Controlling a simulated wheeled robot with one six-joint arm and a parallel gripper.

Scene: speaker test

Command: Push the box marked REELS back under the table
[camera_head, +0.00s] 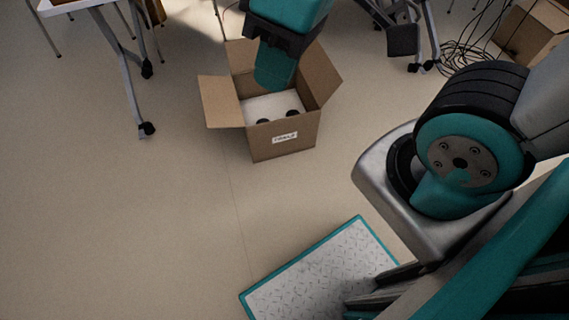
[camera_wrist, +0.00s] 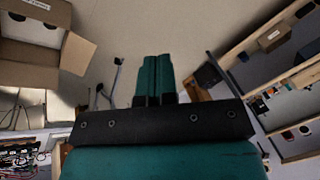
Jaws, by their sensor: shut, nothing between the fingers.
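An open cardboard box (camera_head: 283,138) stands upright on the floor with its flaps spread. The label on its front is too small to read surely. A white thing with dark round spots (camera_head: 268,108) lies inside it. My gripper (camera_head: 273,82) is shut and empty, pointing down; in the head view it overlaps the box's opening, and I cannot tell its height. In the wrist view, the shut fingers (camera_wrist: 156,59) show against bare floor, and a box with a label (camera_wrist: 30,22) is at the upper left, apart from them. A table (camera_head: 75,5) stands at the upper left, its legs on casters.
More table legs with casters (camera_head: 412,40) stand at the upper right. Another cardboard box (camera_head: 535,32) and loose black cables (camera_head: 468,55) lie beyond them. My teal-edged base plate is at the bottom. The floor left of and in front of the open box is clear.

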